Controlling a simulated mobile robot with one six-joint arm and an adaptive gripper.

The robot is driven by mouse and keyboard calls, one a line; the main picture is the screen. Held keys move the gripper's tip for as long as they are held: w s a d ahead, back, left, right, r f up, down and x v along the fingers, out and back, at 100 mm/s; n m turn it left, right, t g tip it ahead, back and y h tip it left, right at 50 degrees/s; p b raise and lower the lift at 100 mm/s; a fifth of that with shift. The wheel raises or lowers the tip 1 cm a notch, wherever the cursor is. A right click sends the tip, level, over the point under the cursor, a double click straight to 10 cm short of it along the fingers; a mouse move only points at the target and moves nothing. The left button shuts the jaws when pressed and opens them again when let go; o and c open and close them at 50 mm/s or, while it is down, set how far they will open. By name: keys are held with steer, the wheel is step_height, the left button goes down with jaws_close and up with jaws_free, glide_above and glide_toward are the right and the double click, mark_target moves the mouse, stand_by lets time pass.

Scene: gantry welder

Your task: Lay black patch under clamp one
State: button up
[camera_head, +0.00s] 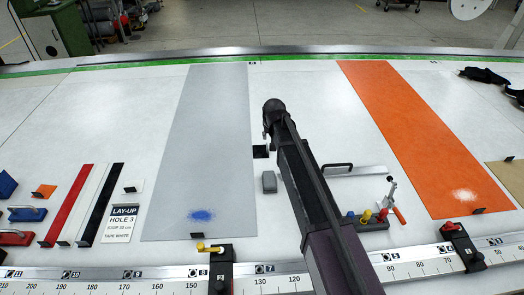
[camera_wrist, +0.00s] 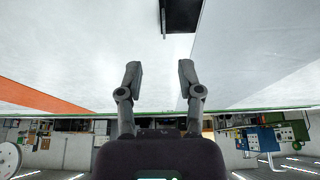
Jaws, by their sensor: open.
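A small black patch (camera_head: 261,151) lies flat at the right edge of the grey sheet, just beyond the small grey block. A black square, seemingly this patch, shows at the top of the wrist view (camera_wrist: 182,14), cut by the frame edge. My gripper (camera_wrist: 160,76) is open and empty, its two fingers apart; in the head view its end (camera_head: 268,128) is above the table close to the patch. Two black clamps stand on the front rail: one with a yellow handle (camera_head: 219,272) and one at the right (camera_head: 464,246). I cannot tell which is clamp one.
An orange sheet (camera_head: 420,130) lies at the right. A grey block (camera_head: 269,182), a black-handled metal bar (camera_head: 352,171) and a toggle tool (camera_head: 391,200) lie near my arm. Colour strips (camera_head: 70,205) and a lay-up card (camera_head: 122,223) lie left. The far grey sheet (camera_head: 215,95) is clear.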

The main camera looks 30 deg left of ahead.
steer(key=shift+f, duration=0.15)
steer(key=b, duration=0.8)
glide_above(269, 157)
step_height(269, 157, down, 8)
steer(key=shift+r, duration=0.15)
steer(key=shift+a+b+x, duration=0.15)
steer(key=shift+b+x, duration=1.05)
steer(key=shift+x, duration=0.1)
steer(key=shift+a+b+x, duration=0.1)
steer(key=shift+b+x, duration=1.05)
steer(key=shift+x, duration=0.1)
steer(key=shift+s, duration=0.1)
jaws_close()
